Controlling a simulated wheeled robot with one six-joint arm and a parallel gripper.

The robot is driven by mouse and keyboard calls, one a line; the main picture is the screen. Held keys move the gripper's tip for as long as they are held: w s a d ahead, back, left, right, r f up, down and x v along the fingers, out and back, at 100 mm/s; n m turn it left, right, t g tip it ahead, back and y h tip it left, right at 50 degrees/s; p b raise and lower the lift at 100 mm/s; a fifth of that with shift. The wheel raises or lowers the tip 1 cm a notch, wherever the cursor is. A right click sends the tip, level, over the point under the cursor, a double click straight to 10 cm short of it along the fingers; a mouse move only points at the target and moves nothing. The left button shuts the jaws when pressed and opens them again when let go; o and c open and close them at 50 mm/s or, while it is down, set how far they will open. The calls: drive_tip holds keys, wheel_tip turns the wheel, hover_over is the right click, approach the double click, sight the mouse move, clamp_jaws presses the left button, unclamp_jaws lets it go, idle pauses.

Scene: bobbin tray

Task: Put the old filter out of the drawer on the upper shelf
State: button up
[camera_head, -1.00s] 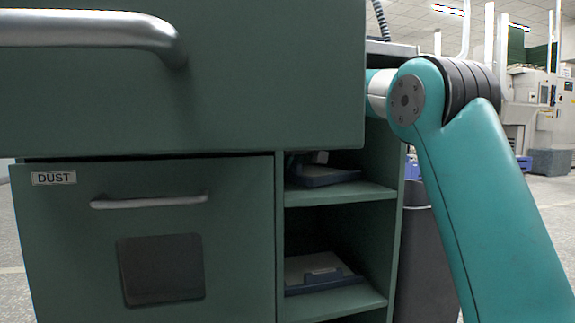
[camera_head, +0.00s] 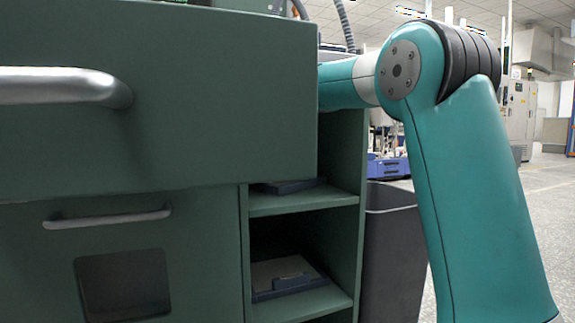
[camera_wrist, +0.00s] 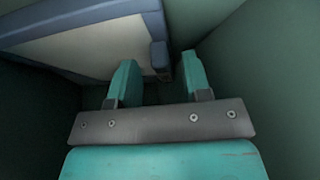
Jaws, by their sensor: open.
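In the wrist view a filter (camera_wrist: 85,48) with a blue frame and a pale panel lies against dark green walls, which look like the inside of the drawer. A small blue tab (camera_wrist: 159,56) sticks out at its right end. My gripper (camera_wrist: 158,66) is open, with the tab seen between its two fingertips; I cannot tell whether they touch it. In the head view the gripper is hidden behind the green drawer front (camera_head: 200,110). The upper shelf (camera_head: 300,201) is at the right of the cabinet, with a dark blue item (camera_head: 290,187) partly visible on it.
A lower shelf (camera_head: 310,302) bears a blue-framed filter with a pale top (camera_head: 285,276). A lower door with a handle (camera_head: 107,219) is at left. A grey bin (camera_head: 392,250) stands right of the cabinet. Open floor lies farther right.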

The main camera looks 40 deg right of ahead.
drive_tip(key=s, duration=0.2)
drive_tip(key=s+p, duration=0.1)
drive_tip(key=s, duration=0.1)
drive_tip(key=s+p, duration=0.1)
drive_tip(key=s, duration=0.1)
drive_tip(key=shift+s+d+r, duration=0.15)
drive_tip(key=shift+s+d, duration=0.1)
drive_tip(key=shift+d, duration=0.15)
drive_tip(key=shift+s, duration=0.75)
drive_tip(key=shift+f, duration=0.2)
